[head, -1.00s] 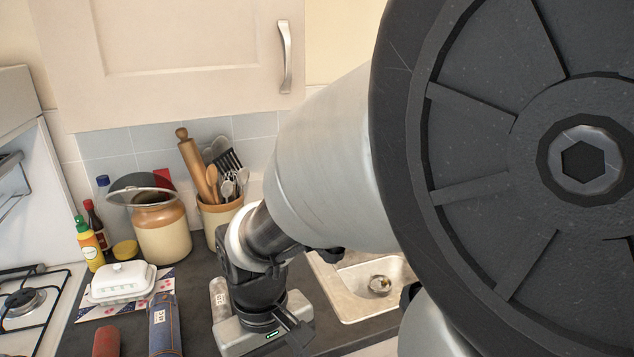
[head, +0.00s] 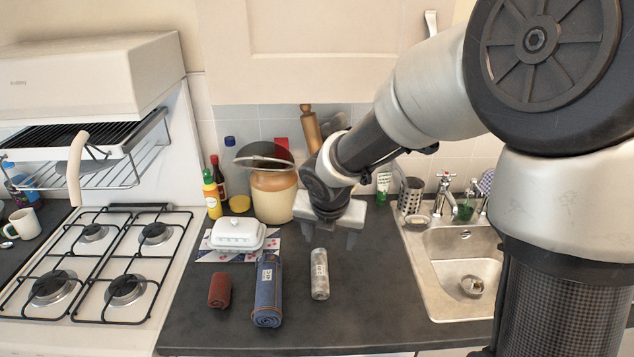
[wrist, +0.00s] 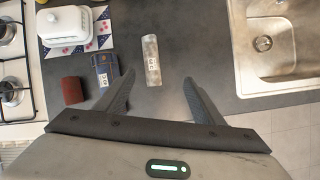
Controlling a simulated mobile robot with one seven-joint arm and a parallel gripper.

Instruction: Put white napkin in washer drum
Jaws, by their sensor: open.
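A rolled whitish-grey cloth with a small label, which looks like the white napkin (head: 320,274), lies on the dark counter to the right of a blue denim roll. It also shows in the wrist view (wrist: 151,60), ahead of and between my fingers. My gripper (head: 336,236) is open and empty, above the counter and behind the napkin in the head view, not touching it. In the wrist view my two fingers (wrist: 157,95) are spread wide apart. The washer and its drum are not in view.
A blue denim roll (head: 268,290) and a red roll (head: 220,290) lie left of the napkin. A white butter dish (head: 238,234), a crock (head: 273,196) and bottles stand behind. The hob (head: 95,262) is left, the sink (head: 462,274) right. Counter right of the napkin is clear.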

